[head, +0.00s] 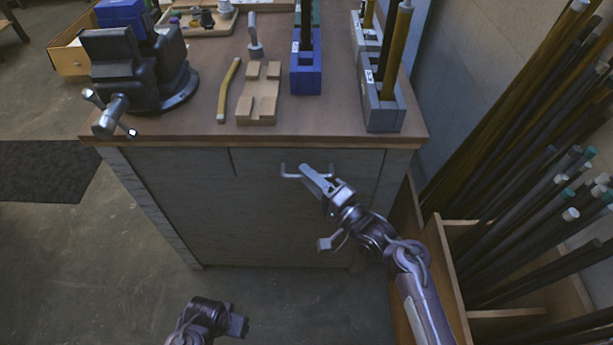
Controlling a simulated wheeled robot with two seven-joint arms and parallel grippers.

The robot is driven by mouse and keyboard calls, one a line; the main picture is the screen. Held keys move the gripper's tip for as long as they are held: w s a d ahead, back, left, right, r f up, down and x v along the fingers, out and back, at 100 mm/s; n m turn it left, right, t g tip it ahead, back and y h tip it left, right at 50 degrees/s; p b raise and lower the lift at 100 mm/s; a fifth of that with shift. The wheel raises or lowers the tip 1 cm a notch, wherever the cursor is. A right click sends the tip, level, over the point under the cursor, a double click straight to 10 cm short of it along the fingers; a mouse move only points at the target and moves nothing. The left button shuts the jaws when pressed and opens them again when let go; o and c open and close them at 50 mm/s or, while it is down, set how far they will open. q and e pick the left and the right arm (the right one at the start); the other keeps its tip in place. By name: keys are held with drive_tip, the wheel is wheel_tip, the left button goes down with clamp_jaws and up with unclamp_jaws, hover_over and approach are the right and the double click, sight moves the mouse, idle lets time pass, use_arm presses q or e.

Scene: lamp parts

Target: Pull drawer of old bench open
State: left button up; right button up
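The old bench (200,215) has a brown wooden top and a worn grey front. Its drawer front (262,163) lies under the top edge, flush with the bench as far as I can tell. A pale metal bar handle (290,176) sits on the drawer. My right gripper (312,178) reaches up from the lower right, with its fingers at the right part of the handle and partly covering it. I cannot tell whether they touch or grip it. My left arm (207,322) shows at the bottom edge, below the bench and away from the drawer; its fingertips are not clearly visible.
A dark vise (135,75) stands on the bench top at left. A wooden block (258,95), a blue holder (306,72) and a grey holder (382,108) stand along the top. A wooden rack (440,255) with several rods is close on the right. The floor in front is clear.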

drive_tip(key=shift+w+a, duration=0.35)
drive_tip(key=shift+w, duration=0.05)
drive_tip(key=shift+c, duration=0.2)
clamp_jaws()
drive_tip(key=shift+s, duration=0.15)
